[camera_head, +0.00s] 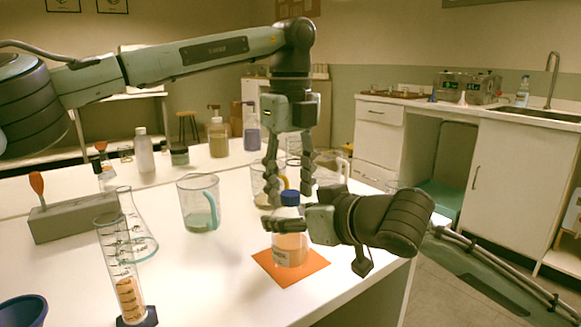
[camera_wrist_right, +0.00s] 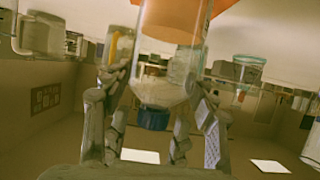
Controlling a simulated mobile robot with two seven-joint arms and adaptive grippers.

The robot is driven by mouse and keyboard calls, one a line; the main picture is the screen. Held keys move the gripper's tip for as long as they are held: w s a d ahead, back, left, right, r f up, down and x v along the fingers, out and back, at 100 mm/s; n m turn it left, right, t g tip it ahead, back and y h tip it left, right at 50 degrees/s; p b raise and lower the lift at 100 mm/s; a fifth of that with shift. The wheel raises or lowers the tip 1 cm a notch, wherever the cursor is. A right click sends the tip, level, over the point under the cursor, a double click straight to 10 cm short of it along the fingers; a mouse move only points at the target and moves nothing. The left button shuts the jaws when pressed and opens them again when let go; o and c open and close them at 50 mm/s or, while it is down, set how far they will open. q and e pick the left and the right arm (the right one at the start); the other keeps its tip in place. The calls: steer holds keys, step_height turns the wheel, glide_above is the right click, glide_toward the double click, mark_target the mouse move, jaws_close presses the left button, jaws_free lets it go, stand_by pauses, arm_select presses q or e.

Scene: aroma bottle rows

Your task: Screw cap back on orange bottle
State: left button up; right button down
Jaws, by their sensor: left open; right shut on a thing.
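The orange bottle (camera_head: 289,250) is a clear bottle with orange contents, upright over an orange mat (camera_head: 318,262). Its blue cap (camera_head: 290,198) sits at the top of the neck; I cannot tell how tightly. My right gripper (camera_head: 285,224) comes in from the right and is shut on the bottle below the cap. My left gripper (camera_head: 289,188) points down, open, with its fingers either side of the cap; contact cannot be told. The right wrist view shows the bottle upside down, its blue cap (camera_wrist_right: 153,118) at the bottom.
A flask (camera_head: 136,240), a measuring cylinder (camera_head: 120,270) and a grey block (camera_head: 75,218) stand further left. Glassware stands close behind the bottle. The table's right edge is near the mat.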

arm_select(q)
steer(key=shift+f, duration=0.2)
steer(key=shift+c, duration=0.3)
jaws_close()
steer(key=m, duration=0.4)
steer(key=shift+m, duration=0.4)
steer(key=m, duration=1.9)
steer(key=shift+o, duration=0.5)
jaws_free()
